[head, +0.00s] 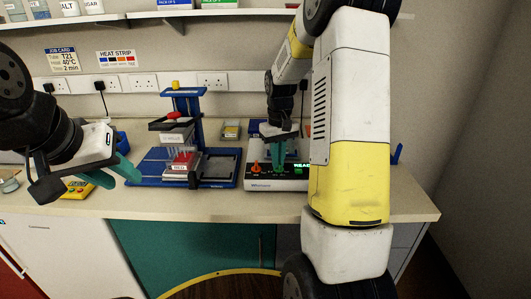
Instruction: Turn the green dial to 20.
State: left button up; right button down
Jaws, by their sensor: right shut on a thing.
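A white bench device (285,184) stands on the bench, right of centre, with a lit green display (301,168) and an orange knob (255,168) on its front. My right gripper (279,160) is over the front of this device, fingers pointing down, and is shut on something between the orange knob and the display. The green dial is not clearly visible; the fingers cover that spot, so its setting cannot be read. My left gripper (86,178) is at the left, above the bench edge, with its fingers spread and empty.
A small yellow-topped box (231,130) lies behind. A yellow item (78,190) is below my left gripper. Job card (63,60) and heat strip sign (115,61) hang on the wall.

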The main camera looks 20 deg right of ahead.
jog(key=c, duration=1.5)
grip_release()
jog(key=shift+c, duration=0.2)
notch_tip(320, 180, up, 7)
jog(key=shift+f, duration=0.1)
jog(key=shift+r, duration=0.55)
jog(key=shift+s+r, duration=0.1)
jog(key=shift+r, duration=0.05)
jog(key=s+a+r+t+y, duration=0.1)
jog(key=s+a+r+t, duration=0.2)
jog(key=s, duration=0.8)
jog(key=s+a+r+m+t+y, duration=0.1)
jog(key=s+a+r+t, duration=0.2)
jog(key=s, duration=0.9)
jog(key=a+r, duration=0.3)
jog(key=shift+r, duration=0.15)
